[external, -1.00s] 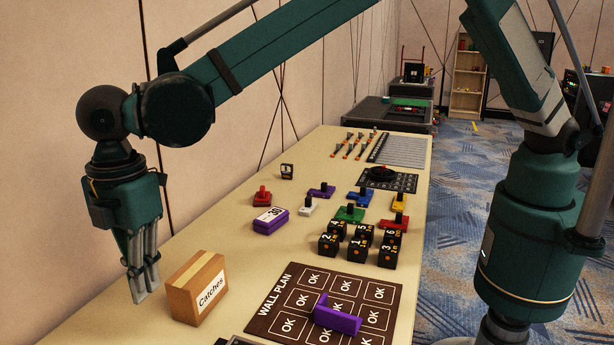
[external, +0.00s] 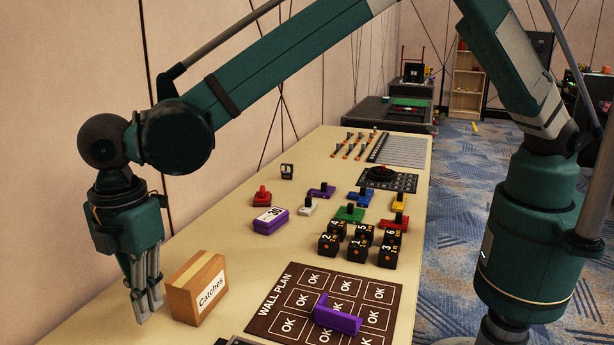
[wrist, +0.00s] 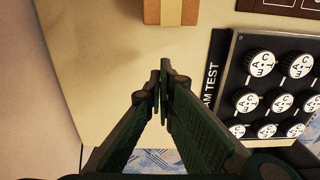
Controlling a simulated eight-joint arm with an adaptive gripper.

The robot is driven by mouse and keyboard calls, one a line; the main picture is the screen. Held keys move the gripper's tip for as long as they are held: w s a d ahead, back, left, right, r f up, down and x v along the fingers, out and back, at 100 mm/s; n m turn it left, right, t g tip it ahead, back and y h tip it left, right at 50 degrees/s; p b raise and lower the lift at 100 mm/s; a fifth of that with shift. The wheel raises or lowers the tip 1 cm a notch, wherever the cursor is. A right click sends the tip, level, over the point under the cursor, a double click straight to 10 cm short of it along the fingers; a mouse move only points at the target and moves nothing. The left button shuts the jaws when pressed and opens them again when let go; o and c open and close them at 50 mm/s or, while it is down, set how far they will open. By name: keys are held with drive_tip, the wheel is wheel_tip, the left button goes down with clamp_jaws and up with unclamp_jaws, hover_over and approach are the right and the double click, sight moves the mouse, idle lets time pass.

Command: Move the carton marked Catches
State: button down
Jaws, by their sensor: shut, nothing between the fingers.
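The brown carton marked Catches (external: 197,288) stands upright on the table near its front left, with a white label on its side and a pale tape strip on top. In the wrist view only part of the carton (wrist: 171,11) shows at the top edge. My gripper (external: 145,313) points down just to the left of the carton, low over the table, apart from it in the wrist view. Its fingers (wrist: 161,92) are closed together with nothing between them.
A dark panel with white-topped knobs (wrist: 250,102) lies right of the gripper in the wrist view. The WALL PLAN board (external: 284,322) with a purple bracket (external: 337,318) is right of the carton. Black numbered cubes (external: 360,246) stand beyond. The wall (external: 60,180) borders the table's left.

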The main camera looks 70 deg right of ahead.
wheel_tip(320, 180, down, 7)
drive_tip(key=shift+f+b, duration=0.1)
drive_tip(key=shift+b, duration=0.4)
drive_tip(key=shift+d+r, duration=0.25)
drive_tip(key=shift+d, duration=0.8)
drive_tip(key=shift+d+b, duration=0.3)
drive_tip(key=shift+d, duration=0.65)
drive_tip(key=shift+d, duration=0.1)
drive_tip(key=d+b, duration=0.1)
drive_tip(key=d, duration=1.9)
drive_tip(key=shift+d, duration=0.15)
